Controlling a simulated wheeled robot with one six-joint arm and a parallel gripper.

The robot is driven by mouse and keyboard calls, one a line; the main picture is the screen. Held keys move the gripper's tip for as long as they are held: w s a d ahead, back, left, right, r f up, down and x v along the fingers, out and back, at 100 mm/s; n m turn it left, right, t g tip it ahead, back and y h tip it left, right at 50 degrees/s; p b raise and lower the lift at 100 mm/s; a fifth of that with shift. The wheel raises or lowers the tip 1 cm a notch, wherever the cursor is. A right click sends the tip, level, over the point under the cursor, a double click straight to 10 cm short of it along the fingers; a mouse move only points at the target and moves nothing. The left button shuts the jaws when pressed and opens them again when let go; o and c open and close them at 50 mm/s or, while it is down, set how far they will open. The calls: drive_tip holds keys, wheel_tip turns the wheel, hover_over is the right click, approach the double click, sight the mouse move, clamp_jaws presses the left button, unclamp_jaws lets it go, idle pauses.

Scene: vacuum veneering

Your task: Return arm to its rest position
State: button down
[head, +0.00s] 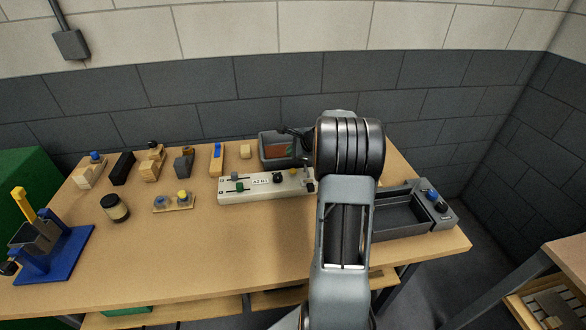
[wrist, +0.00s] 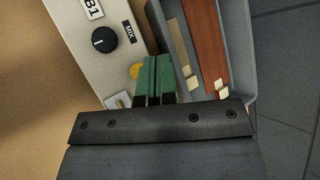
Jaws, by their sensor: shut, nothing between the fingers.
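My arm rises from the bottom centre of the head view and bends over the table, with its large dark joint in front of the back wall. In the wrist view my gripper (wrist: 155,80) shows two green-padded fingers pressed together with nothing between them. The fingertips are over the gap between the white control panel (wrist: 75,45) and a grey tray (wrist: 243,100) with reddish-brown and tan strips in it. I cannot tell whether they touch either one. In the head view the gripper is mostly hidden behind the arm.
The wooden table (head: 150,245) carries the white panel (head: 235,193), the grey tray (head: 268,160), a dark open box (head: 400,228) on the right, a jar (head: 115,207), a blue stand (head: 62,262) and several small blocks behind. The table's front middle is clear. A brick wall stands behind.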

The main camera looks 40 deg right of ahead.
idle(0.8)
drive_tip(key=s+f+n, duration=0.1)
drive_tip(key=s+a+f+n+g, duration=0.1)
drive_tip(key=f+n, duration=0.1)
drive_tip(key=shift+s+a+g, duration=0.25)
drive_tip(key=shift+s+g, duration=0.05)
drive_tip(key=shift+s, duration=0.1)
drive_tip(key=s+a+r+n+g+h, duration=0.1)
drive_tip(key=s+a+r+n, duration=0.3)
drive_tip(key=s+a+n, duration=0.6)
drive_tip(key=s+a+r+n+g+h, duration=0.1)
drive_tip(key=s+a+r+n, duration=0.4)
drive_tip(key=s+a+n, duration=0.6)
drive_tip(key=s+a+g, duration=0.1)
drive_tip(key=a, duration=0.3)
drive_tip(key=shift+h, duration=0.3)
